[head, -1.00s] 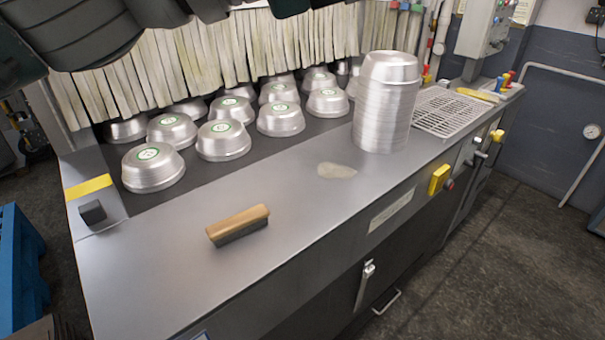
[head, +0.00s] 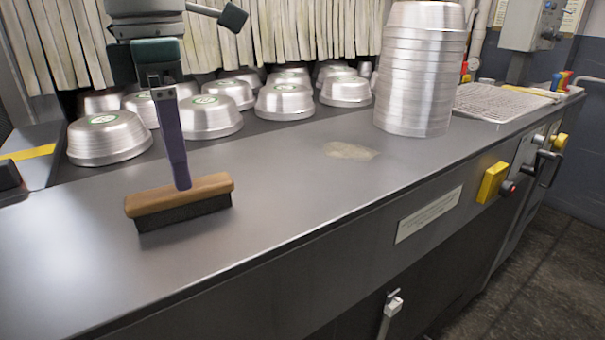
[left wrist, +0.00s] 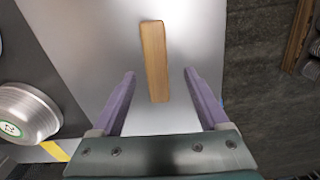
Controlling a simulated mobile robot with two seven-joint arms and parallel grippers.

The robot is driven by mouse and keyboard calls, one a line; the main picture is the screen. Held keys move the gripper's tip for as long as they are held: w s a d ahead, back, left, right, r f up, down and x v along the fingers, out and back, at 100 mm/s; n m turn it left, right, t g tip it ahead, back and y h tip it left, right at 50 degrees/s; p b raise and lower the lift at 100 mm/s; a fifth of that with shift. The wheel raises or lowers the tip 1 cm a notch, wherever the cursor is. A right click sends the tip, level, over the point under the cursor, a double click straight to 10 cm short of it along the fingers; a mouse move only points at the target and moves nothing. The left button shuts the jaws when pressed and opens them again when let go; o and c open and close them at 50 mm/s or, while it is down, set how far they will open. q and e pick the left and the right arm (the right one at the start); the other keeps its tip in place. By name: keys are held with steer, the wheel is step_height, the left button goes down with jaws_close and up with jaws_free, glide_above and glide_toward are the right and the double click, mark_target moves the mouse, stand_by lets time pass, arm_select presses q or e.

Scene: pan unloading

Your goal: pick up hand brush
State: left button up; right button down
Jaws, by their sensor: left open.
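The hand brush (head: 180,200) has a wooden back and dark bristles. It lies bristles down on the grey metal counter (head: 290,190), near its front left. My left gripper (head: 182,186) is above the brush in the head view, with one purple finger showing in front of the brush's back edge. In the left wrist view the two fingers (left wrist: 158,75) are spread apart, with the brush (left wrist: 155,60) between and beyond their tips. The gripper holds nothing. I cannot tell the exact gap between the fingertips and the wood. My right gripper is not in view.
Several upturned metal pans (head: 209,116) stand behind on the dark conveyor, before strip curtains (head: 300,35). A tall pan stack (head: 420,70) stands on the counter to the right, left of a white grid tray (head: 495,100). The counter around the brush is clear.

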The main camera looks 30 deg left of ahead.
mark_target(183, 201)
arm_select(q)
steer(key=f, duration=0.5)
steer(key=shift+a+f, duration=0.3)
steer(key=shift+a, duration=0.05)
jaws_close()
stand_by(0.3)
